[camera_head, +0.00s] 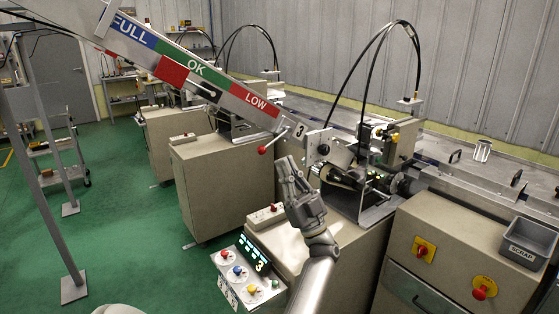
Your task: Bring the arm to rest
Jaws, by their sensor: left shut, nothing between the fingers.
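My left arm (316,262) comes up from the bottom edge, grey and metallic. My left gripper (289,168) is shut and empty at its end, pointing up and away. In the picture it stands in front of the beige cabinet of the wrapper machine, left of the machine's mechanism (362,180) and below the lower end of the sloped chute (190,70). I cannot tell the exact gap between gripper and machine. My right gripper is not in view.
A control box (246,277) with coloured knobs and a lit "3" stands left of my forearm. A lever with a red ball (262,150) juts out near the gripper. A grey SCRAP bin (528,243) sits at right. Green floor (140,235) is open at left.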

